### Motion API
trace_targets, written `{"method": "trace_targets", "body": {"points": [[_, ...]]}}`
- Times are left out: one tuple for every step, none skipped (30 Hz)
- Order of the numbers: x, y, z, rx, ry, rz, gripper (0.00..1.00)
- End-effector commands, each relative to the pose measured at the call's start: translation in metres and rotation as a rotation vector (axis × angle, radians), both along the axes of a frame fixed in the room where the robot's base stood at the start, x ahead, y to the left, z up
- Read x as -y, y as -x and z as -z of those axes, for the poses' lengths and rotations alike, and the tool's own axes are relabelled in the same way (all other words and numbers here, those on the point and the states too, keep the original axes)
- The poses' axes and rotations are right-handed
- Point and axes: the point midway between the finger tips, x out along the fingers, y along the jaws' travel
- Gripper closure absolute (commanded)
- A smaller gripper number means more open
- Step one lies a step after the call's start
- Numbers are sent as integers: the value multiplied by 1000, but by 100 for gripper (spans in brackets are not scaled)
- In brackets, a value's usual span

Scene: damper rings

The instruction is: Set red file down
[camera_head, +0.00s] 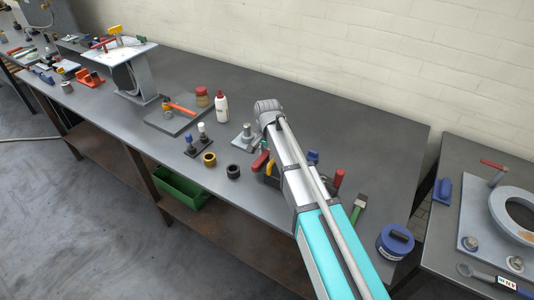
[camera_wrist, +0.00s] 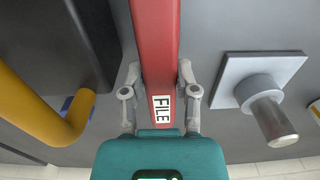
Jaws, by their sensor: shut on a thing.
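The red file (camera_wrist: 155,45), with a white FILE label, runs lengthwise up the middle of the wrist view. My gripper (camera_wrist: 158,75) is shut on it, one grey finger on each side. In the head view my arm hides the gripper and most of the spot beneath it; a red piece (camera_head: 259,161), which looks like the file's end, shows just left of the arm over the workbench (camera_head: 330,120). I cannot tell whether the file touches the bench top.
In the wrist view a grey plate with a metal post (camera_wrist: 262,92) stands close right of the file; a yellow bar (camera_wrist: 40,105) and a dark block (camera_wrist: 60,45) are on the left. A black ring (camera_head: 233,171) and white bottle (camera_head: 221,107) stand nearby. The bench's back right is clear.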

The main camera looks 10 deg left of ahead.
Motion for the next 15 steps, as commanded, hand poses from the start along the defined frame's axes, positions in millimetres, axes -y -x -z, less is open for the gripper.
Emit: {"method": "trace_targets", "body": {"points": [[0, 0, 6, 0, 0, 0, 100], [0, 0, 8, 0, 0, 0, 100], [0, 0, 10, 0, 0, 0, 100], [0, 0, 11, 0, 0, 0, 100], [0, 0, 12, 0, 0, 0, 100], [0, 0, 13, 0, 0, 0, 100], [0, 0, 14, 0, 0, 0, 100], [0, 0, 14, 0, 0, 0, 100], [0, 0, 15, 0, 0, 1, 100], [0, 0, 15, 0, 0, 1, 100], [1, 0, 15, 0, 0, 1, 100], [1, 0, 16, 0, 0, 1, 100], [1, 0, 16, 0, 0, 1, 100], [1, 0, 16, 0, 0, 1, 100], [1, 0, 15, 0, 0, 1, 100]]}}
